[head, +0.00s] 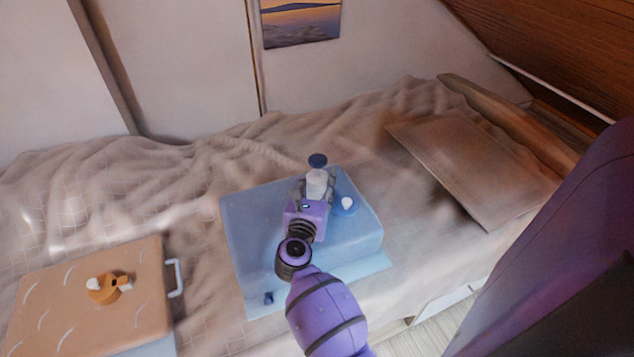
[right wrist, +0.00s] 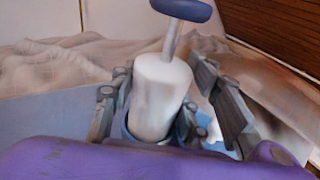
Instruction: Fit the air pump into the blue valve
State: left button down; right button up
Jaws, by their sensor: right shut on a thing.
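The air pump (head: 316,183) is a white cylinder with a dark blue handle on top. My right gripper (head: 317,190) is shut around its sides. In the right wrist view the pump (right wrist: 160,95) stands nearly upright, tilted slightly, between the fingers (right wrist: 165,115). A blue-grey ring shows around its lower part; its bottom end is hidden. The blue valve (head: 345,209) with a white part sits on the blue block (head: 240,218), just right of the gripper. A blue and white piece (right wrist: 214,130) shows behind the right finger. I cannot tell whether pump and valve touch. My left gripper is out of view.
An orange block (head: 60,290) with a white handle (head: 178,277) and an orange and white valve (head: 104,289) lies at the left. A brown panel (head: 470,165) lies at the right. Rumpled beige bedding surrounds the blocks. A sloped wooden ceiling (head: 570,45) hangs at the upper right.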

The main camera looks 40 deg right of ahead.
jog(key=o, duration=1.5)
jog(key=shift+c, duration=0.2)
jog(key=shift+s+a+f, duration=0.1)
jog(key=shift+s+a, duration=0.15)
jog(key=shift+a, duration=0.05)
jog(key=v, duration=1.1)
jog(key=shift+s+a, duration=0.1)
